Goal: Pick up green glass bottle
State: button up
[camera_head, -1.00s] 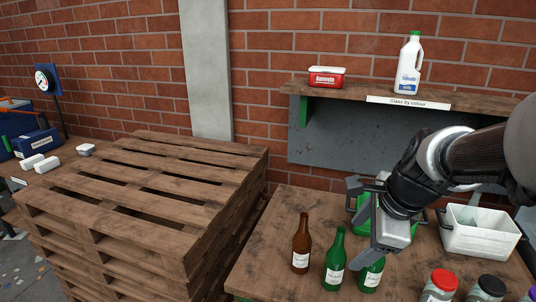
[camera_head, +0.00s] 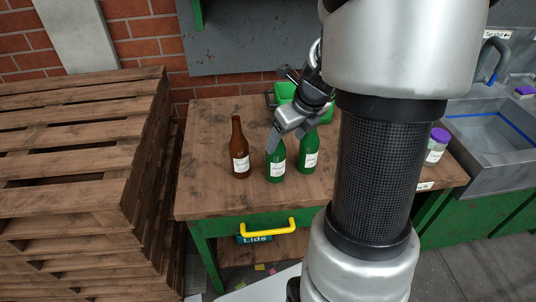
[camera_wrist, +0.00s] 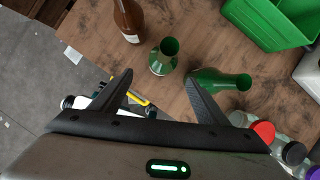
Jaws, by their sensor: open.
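Two green glass bottles stand upright on the wooden table: a left one (camera_head: 276,166) and a right one (camera_head: 308,156), both with white labels. My gripper (camera_head: 277,141) shows at the neck of the left green bottle in the head view; its far finger is hard to make out. In the wrist view my gripper (camera_wrist: 158,78) is open and empty. The left green bottle (camera_wrist: 161,60) shows just beyond the gap between the fingertips, apparently untouched. The right green bottle (camera_wrist: 222,82) is beside the right finger, which overlaps part of it.
A brown bottle (camera_head: 239,152) stands left of the green ones. A green crate (camera_head: 286,92) is behind them on the table (camera_head: 207,133). Jars with red and black lids (camera_wrist: 264,130) are at right in the wrist view. Stacked pallets (camera_head: 80,150) stand left. A yellow drawer handle (camera_head: 268,228) is below.

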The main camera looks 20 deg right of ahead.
aim_at(280, 151)
jog(key=b+x, duration=0.1)
jog(key=x, duration=0.4)
jog(key=shift+f, duration=0.35)
jog(key=b+x, duration=0.1)
jog(key=x, duration=0.2)
jog(key=b+x, duration=0.1)
jog(key=x, duration=0.2)
jog(key=shift+w+d+b, duration=0.15)
jog(key=shift+w+b, duration=0.15)
jog(key=shift+w, duration=0.15)
jog(key=c, duration=1.2)
jog(key=shift+c, duration=0.4)
jog(key=shift+r, duration=0.1)
